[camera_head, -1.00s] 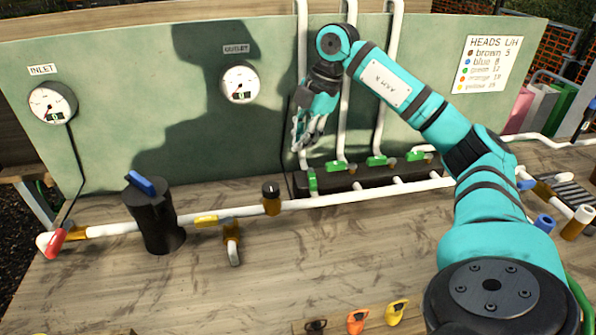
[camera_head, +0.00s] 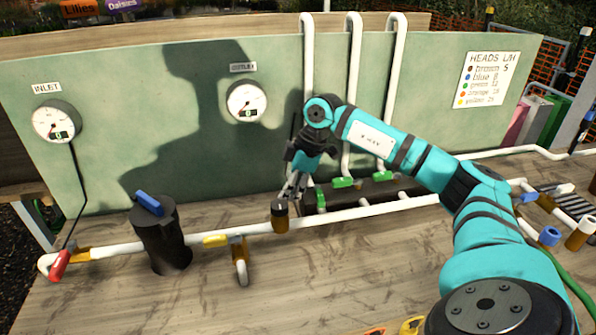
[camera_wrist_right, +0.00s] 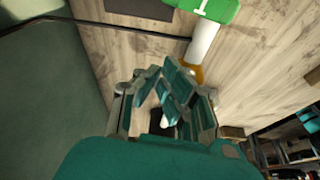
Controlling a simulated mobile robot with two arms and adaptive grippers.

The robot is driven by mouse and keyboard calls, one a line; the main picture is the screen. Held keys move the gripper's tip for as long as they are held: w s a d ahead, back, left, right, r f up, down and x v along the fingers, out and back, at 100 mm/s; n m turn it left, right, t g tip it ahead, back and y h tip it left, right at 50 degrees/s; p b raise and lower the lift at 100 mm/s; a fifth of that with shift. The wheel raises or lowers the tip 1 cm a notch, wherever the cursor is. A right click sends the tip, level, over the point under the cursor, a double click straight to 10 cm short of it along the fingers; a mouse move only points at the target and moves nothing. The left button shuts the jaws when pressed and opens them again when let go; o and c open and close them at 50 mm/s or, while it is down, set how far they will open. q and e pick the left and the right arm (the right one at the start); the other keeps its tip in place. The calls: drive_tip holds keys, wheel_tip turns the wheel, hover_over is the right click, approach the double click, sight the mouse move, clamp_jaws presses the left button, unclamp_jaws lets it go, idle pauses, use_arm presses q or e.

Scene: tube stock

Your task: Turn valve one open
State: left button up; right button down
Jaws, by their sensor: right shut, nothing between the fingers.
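In the wrist view a green valve handle marked 1 (camera_wrist_right: 205,8) lies at the top edge, beside a white pipe (camera_wrist_right: 204,42). In the head view the nearest green handle (camera_head: 320,198), at the left end of the dark manifold, appears to be the same one. My right gripper (camera_head: 290,194) is shut and empty, pointing down just left of that handle. It is close to a brass fitting with a dark cap (camera_head: 279,215); I cannot tell whether they touch. In the wrist view the gripper fingers (camera_wrist_right: 168,95) partly hide the fitting.
More green handles (camera_head: 343,182) (camera_head: 383,176) sit along the manifold behind my right arm. The green backboard (camera_head: 120,130) stands close behind. The front bench is mostly clear.

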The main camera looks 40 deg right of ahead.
sight(319, 195)
drive_tip(key=s+d, duration=0.2)
drive_tip(key=d, duration=0.1)
drive_tip(key=shift+s+d+r, duration=0.15)
drive_tip(key=shift+s, duration=0.05)
drive_tip(key=shift+s+d+p, duration=0.5)
drive_tip(key=shift+p, duration=0.35)
